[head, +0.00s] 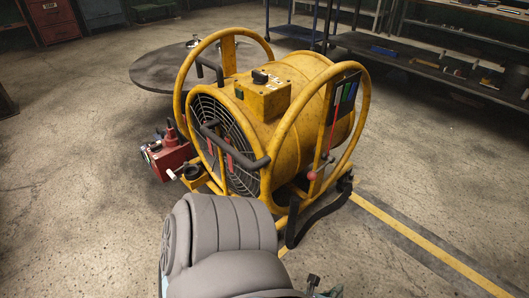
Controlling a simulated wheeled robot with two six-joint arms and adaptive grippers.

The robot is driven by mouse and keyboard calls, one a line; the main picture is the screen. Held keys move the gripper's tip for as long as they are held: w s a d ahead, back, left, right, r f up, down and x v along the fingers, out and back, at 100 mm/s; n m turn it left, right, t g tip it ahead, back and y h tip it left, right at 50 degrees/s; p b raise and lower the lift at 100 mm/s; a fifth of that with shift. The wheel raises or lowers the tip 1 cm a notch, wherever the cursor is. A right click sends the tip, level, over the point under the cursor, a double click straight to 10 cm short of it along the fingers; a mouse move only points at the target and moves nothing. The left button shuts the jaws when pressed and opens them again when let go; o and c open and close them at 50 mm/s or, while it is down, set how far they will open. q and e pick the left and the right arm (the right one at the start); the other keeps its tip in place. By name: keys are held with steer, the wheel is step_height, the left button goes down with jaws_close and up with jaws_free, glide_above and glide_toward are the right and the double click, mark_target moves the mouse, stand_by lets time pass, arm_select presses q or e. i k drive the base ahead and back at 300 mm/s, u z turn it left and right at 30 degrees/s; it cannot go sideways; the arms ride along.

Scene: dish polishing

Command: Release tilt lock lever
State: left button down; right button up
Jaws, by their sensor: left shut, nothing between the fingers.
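A yellow drum fan (300,85) stands on the concrete floor inside a yellow tubular frame (364,105). On the frame's right side is a lever with a red ball knob (311,176), low beside a slim red rod that runs up to a panel; I take it for the tilt lock lever. My left gripper (316,287) shows only as a small dark part at the bottom edge, below the fan and apart from the lever. It is shut and empty; most of it is cut off or hidden by my grey arm. My right gripper is out of view.
A red box-shaped device (168,158) sits at the fan's left front. A round dark table (155,70) stands behind left. A dark workbench (430,65) with tools is at the back right. The floor to the right is clear, with a yellow line (425,240).

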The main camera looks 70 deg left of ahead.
mark_target(312, 174)
steer(key=u, duration=0.6)
steer(key=i, duration=2.45)
steer(key=u, duration=2.05)
